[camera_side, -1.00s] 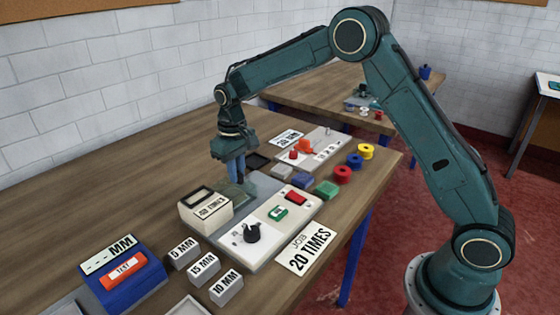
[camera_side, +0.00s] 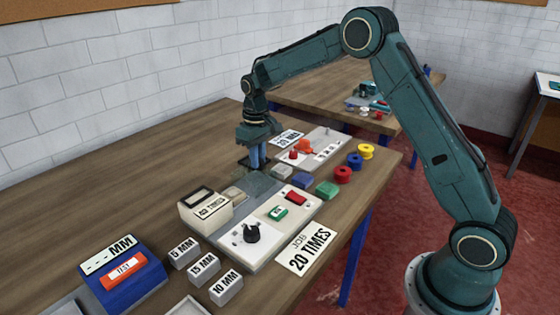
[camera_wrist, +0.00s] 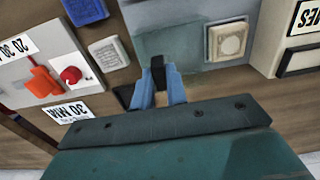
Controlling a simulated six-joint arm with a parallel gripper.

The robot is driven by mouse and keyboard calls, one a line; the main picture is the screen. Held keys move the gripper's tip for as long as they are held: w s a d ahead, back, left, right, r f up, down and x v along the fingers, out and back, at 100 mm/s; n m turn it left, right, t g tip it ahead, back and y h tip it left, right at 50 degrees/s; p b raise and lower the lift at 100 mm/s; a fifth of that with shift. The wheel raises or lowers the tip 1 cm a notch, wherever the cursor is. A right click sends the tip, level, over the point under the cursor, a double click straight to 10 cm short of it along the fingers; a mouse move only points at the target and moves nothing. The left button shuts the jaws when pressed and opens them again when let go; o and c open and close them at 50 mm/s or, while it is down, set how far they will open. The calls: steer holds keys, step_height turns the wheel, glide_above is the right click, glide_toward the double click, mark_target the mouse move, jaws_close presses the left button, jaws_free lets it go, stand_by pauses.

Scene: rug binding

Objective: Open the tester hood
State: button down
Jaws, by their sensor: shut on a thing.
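The tester (camera_side: 283,218) is a pale panel with a grey bed, a black knob (camera_side: 251,233), and green and red buttons. A see-through hood (camera_side: 262,184) lies over the far part of the bed. It also shows as a greenish clear pane in the wrist view (camera_wrist: 188,42). A beige square pad (camera_side: 235,197) is beside it, uncovered; it also shows in the wrist view (camera_wrist: 228,41). My gripper (camera_side: 257,164) is at the hood's far edge. In the wrist view my gripper (camera_wrist: 158,82) is shut on the hood's black handle (camera_wrist: 158,64).
A counter box (camera_side: 206,209) stands at the tester's left. A white block and blue (camera_side: 303,180) and green blocks lie along its far right side. Behind is another panel with an orange lever (camera_side: 304,147) and red knob.

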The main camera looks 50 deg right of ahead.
steer(key=c, duration=1.4)
jaws_free()
steer(key=shift+r, duration=0.2)
step_height(320, 180, up, 14)
steer(key=shift+f, duration=0.25)
steer(key=shift+r, duration=0.1)
